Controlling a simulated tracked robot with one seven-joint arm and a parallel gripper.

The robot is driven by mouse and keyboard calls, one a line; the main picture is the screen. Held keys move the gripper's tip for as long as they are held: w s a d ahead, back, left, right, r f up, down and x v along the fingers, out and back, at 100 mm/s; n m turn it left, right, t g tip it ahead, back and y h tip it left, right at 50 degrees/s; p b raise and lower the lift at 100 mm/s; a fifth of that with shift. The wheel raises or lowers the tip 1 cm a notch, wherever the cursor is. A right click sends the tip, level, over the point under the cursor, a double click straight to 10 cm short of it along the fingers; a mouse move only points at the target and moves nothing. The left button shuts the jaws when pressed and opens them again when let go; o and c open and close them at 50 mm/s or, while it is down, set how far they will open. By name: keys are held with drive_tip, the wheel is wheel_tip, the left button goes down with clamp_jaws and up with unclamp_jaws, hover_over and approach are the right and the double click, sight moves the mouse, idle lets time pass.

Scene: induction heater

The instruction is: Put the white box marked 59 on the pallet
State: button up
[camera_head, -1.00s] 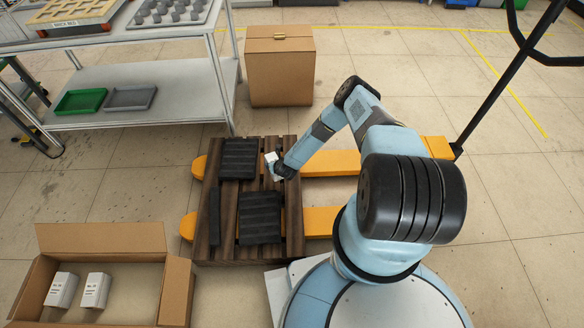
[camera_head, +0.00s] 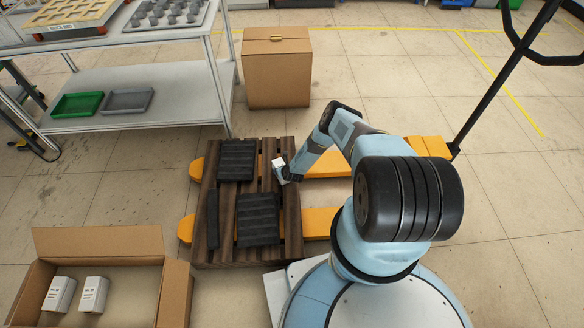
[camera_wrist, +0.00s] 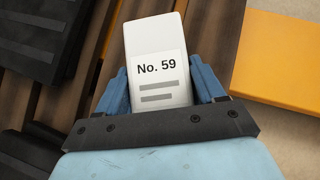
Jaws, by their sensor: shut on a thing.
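The white box marked No. 59 (camera_wrist: 156,60) is between the fingers of my gripper (camera_wrist: 160,88) in the wrist view, its label facing the camera. In the head view the box (camera_head: 279,166) shows small and white at the end of my arm, over the right side of the pallet. My gripper (camera_head: 284,174) is shut on it. The brown slatted pallet (camera_head: 231,196) stands on the yellow forks. Whether the box touches the slats cannot be told.
Dark ribbed blocks (camera_head: 237,160) lie on the pallet's left and middle. An open cardboard box (camera_head: 98,241) with two white boxes (camera_head: 93,294) stands at the lower left. A closed carton (camera_head: 277,72) and a metal shelf (camera_head: 180,93) stand behind. Yellow forks (camera_head: 330,164) extend right of the pallet.

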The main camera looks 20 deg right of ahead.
drive_tip(key=o, duration=1.3)
drive_tip(key=shift+s+r, duration=0.25)
drive_tip(key=shift+r, duration=0.15)
drive_tip(key=v, duration=1.1)
drive_tip(key=shift+s, duration=0.1)
